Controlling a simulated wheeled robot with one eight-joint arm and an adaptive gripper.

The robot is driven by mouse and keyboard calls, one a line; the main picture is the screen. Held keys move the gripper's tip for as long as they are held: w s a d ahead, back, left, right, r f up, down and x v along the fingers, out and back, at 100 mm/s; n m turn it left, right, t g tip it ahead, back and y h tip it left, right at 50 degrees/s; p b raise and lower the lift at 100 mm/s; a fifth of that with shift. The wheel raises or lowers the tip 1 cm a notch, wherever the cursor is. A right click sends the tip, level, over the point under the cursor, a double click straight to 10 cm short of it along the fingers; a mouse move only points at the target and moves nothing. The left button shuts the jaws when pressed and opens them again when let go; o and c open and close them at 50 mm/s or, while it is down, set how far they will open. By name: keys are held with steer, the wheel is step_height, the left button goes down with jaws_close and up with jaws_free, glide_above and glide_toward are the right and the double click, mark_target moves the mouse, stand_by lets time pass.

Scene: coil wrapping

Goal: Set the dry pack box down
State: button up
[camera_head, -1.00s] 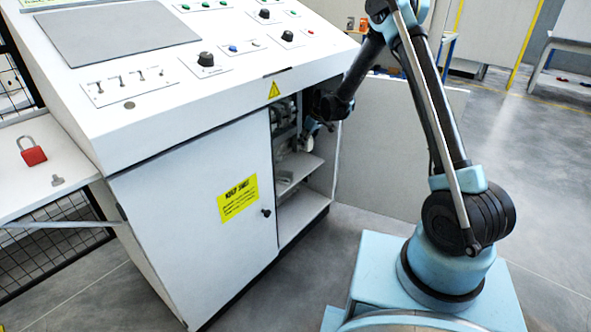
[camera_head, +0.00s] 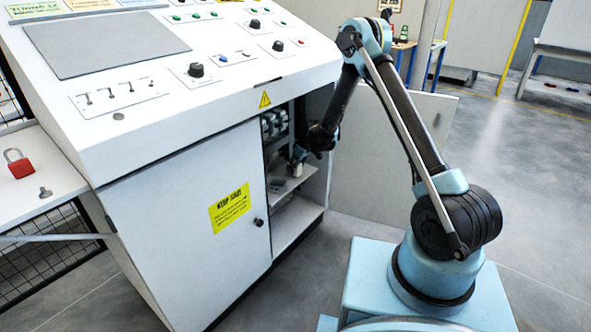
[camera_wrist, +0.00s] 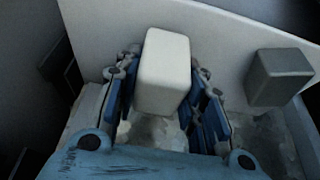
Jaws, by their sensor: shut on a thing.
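In the wrist view a pale, blank box (camera_wrist: 165,72), which I take to be the dry pack box, stands between the blue fingers of my gripper (camera_wrist: 168,100). The fingers are shut on its sides. In the head view my gripper (camera_head: 299,153) reaches into the open right half of the white cabinet, just above the inner shelf (camera_head: 290,184). The box is too small and shaded there to make out clearly. I cannot tell whether its underside touches the shelf.
A grey box (camera_wrist: 277,76) stands to the right of the held box in the wrist view. A pale panel (camera_wrist: 225,40) rises behind both. The closed left cabinet door (camera_head: 185,215) carries a yellow sign (camera_head: 230,208). A red padlock (camera_head: 20,164) lies on the side shelf.

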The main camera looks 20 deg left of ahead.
steer(key=shift+f, duration=0.2)
steer(key=o, duration=1.1)
steer(key=shift+f, duration=0.1)
steer(key=v, duration=1.2)
steer(key=shift+s+d, duration=0.1)
steer(key=shift+d, duration=0.05)
